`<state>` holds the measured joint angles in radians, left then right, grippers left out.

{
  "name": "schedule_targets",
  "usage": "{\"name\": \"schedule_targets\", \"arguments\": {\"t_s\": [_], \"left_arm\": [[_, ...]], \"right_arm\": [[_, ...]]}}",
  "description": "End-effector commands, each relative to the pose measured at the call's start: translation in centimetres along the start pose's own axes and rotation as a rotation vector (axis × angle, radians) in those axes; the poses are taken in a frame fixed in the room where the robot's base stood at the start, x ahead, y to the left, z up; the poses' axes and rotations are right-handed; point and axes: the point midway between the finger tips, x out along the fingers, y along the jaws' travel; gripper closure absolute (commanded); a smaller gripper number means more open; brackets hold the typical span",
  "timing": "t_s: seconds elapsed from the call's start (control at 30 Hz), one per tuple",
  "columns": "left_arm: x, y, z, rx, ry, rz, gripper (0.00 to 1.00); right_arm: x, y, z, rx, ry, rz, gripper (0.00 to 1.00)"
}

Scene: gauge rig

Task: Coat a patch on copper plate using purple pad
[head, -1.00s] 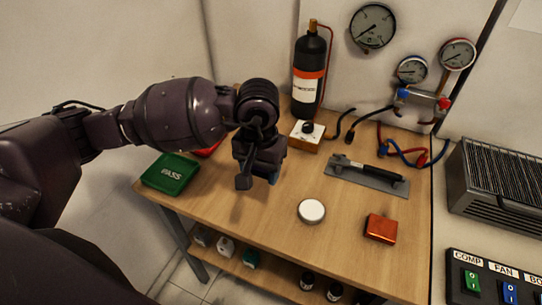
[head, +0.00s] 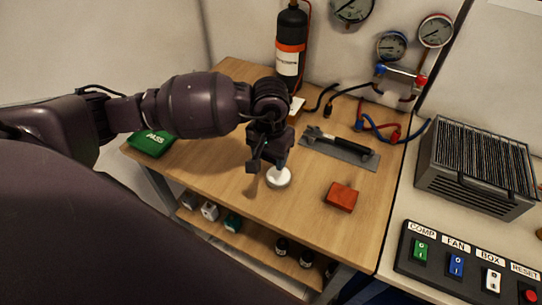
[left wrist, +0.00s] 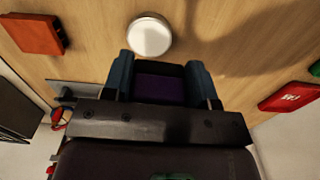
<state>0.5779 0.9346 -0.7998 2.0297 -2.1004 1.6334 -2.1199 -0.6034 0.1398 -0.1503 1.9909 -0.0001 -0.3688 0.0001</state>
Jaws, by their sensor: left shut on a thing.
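My left gripper (head: 268,164) is shut on the purple pad (left wrist: 160,89), which shows between the fingers in the left wrist view. In the head view the pad is hidden by the gripper. A round white-topped dish (head: 279,178) is on the table right by the fingertips in the head view. In the left wrist view the dish (left wrist: 150,36) lies just beyond the fingertips; I cannot tell whether the pad touches it. The copper plate (head: 341,196), an orange-red block, lies to the right of the dish, apart from the gripper. My right gripper is not in view.
A black-handled tool on a grey plate (head: 356,158) lies behind the copper plate. A green PASS tray (head: 151,144) is at the table's left. A black cylinder (head: 290,45), hoses and gauges stand at the back. A switch panel (head: 470,265) is at the right.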

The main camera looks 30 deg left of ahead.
Motion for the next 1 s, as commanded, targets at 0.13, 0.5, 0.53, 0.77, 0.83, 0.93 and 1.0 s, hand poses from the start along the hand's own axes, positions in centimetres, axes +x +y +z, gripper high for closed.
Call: {"name": "schedule_targets", "arguments": {"t_s": [0.13, 0.5, 0.53, 0.77, 0.83, 0.93, 1.0], "left_arm": [[0.1, 0.0, -0.6, 0.017, 0.0, 0.0, 0.66], [1.8, 0.1, -0.8, 0.045, -0.004, 0.001, 0.66], [2.1, 0.1, -0.8, 0.045, -0.004, 0.001, 0.66], [4.3, 0.1, -0.7, 0.045, -0.004, 0.0, 0.66], [4.9, 0.1, -0.7, 0.045, -0.004, 0.001, 0.66], [5.5, 0.1, -0.8, 0.046, -0.003, 0.001, 0.66], [5.7, 0.1, -0.8, 0.046, -0.002, 0.0, 0.66]], "right_arm": [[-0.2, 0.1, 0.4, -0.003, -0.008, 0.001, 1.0], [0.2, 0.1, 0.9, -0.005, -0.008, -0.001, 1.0], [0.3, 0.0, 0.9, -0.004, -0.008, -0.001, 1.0], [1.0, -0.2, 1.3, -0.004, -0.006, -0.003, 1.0], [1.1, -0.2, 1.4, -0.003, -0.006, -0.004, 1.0], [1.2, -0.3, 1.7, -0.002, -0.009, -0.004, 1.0], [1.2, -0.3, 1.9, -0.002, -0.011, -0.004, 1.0]]}}
